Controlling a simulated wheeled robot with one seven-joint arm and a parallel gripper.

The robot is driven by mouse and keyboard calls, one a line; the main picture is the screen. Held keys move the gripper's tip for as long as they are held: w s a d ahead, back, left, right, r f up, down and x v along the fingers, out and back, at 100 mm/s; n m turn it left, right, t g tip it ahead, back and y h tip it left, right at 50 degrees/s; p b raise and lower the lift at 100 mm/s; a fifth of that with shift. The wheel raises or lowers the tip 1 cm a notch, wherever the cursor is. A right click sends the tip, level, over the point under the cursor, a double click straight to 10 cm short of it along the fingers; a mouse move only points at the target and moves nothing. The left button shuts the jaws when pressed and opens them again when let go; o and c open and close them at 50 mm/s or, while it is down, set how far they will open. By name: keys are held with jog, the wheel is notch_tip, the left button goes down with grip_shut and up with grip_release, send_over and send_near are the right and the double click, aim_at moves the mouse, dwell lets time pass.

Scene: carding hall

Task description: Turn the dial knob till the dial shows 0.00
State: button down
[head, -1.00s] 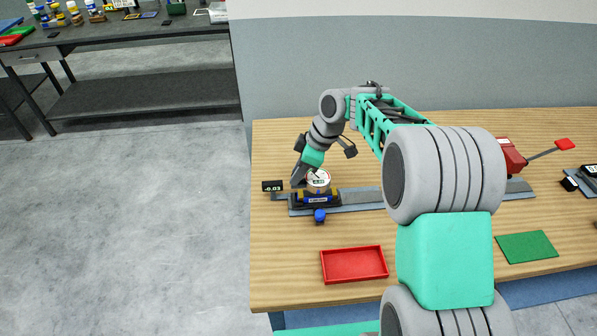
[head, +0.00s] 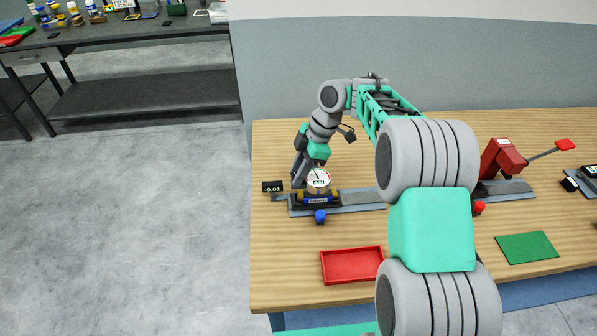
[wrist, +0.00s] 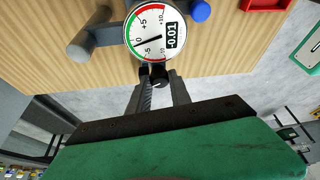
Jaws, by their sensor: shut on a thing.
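The round white dial (wrist: 150,30) has a red and green rim, a needle and a small readout showing -0.01 in the wrist view. In the head view the dial (head: 318,178) stands behind a dark block with a blue label. A small black display (head: 272,187) to its left seems to read -0.01 as well. My gripper (wrist: 159,80) is shut on the dark dial knob (wrist: 158,72) at the dial's near edge in the wrist view. In the head view my gripper (head: 300,178) is at the dial's left, and the knob is hidden.
A blue knob (head: 320,216) sits in front of the dial fixture. A grey rail (head: 360,205) runs to its right. A red tray (head: 352,265) and a green mat (head: 527,247) lie nearer the front. A red lever device (head: 502,158) stands at right.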

jog(key=shift+w+r+n+g+h+p, duration=0.15)
jog(key=shift+n+g+p, duration=0.25)
jog(key=shift+n, duration=0.65)
jog(key=shift+s+f+n+g+h+p, duration=0.1)
jog(key=shift+n+g+h+p, duration=0.3)
jog(key=shift+n, duration=0.65)
jog(key=shift+y, duration=0.25)
jog(key=c, duration=1.2)
grip_release()
jog(key=p+v, duration=0.4)
jog(key=v, duration=0.3)
jog(key=shift+w+r+p, duration=0.1)
jog(key=shift+r+p, duration=0.3)
